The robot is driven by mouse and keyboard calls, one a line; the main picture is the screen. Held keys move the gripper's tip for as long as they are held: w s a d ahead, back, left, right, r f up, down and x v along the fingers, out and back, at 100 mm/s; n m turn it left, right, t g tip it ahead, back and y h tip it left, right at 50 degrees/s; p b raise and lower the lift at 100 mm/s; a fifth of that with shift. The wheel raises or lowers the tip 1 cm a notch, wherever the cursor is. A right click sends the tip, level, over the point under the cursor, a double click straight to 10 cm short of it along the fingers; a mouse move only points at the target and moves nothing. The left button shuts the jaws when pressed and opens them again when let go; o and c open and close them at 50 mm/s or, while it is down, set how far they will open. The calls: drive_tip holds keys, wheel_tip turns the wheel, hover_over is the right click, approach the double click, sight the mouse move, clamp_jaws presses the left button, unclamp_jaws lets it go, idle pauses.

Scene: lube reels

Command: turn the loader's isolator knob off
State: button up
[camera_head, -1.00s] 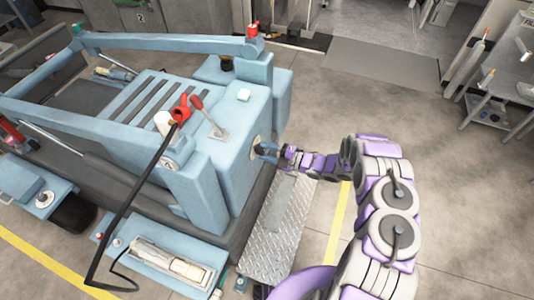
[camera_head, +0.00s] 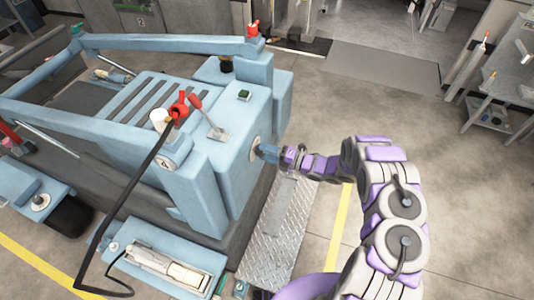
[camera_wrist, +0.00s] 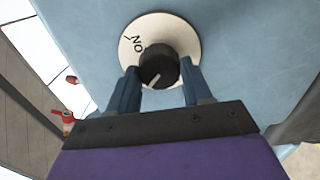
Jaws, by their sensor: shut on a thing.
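The loader (camera_head: 235,140) is a light blue machine left of my arm. The isolator knob (camera_wrist: 150,66) is black with a white pointer line and sits on a round white plate (camera_wrist: 185,38) on the loader's blue side. The word ON shows upside down at the plate's upper left. The pointer line aims at the lower left, away from ON. My gripper (camera_wrist: 160,68) is shut on the knob, one blue-grey finger on each side. In the head view my gripper (camera_head: 266,152) reaches the plate on the loader's right side; the knob is hidden there.
A small dark green display (camera_head: 244,95) and a red-handled lever (camera_head: 207,115) are on the loader's top. A black hose (camera_head: 128,195) hangs in front. A metal tread step (camera_head: 278,232) lies below my gripper. Open floor (camera_head: 455,215) lies to the right.

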drive_tip(key=shift+s+f, duration=0.15)
drive_tip(key=shift+f, duration=0.1)
drive_tip(key=o, duration=0.8)
drive_tip(key=shift+o, duration=1.2)
drive_tip(key=shift+r, duration=0.1)
drive_tip(key=p+v, duration=0.1)
drive_tip(key=v, duration=1.6)
drive_tip(key=shift+d, duration=0.25)
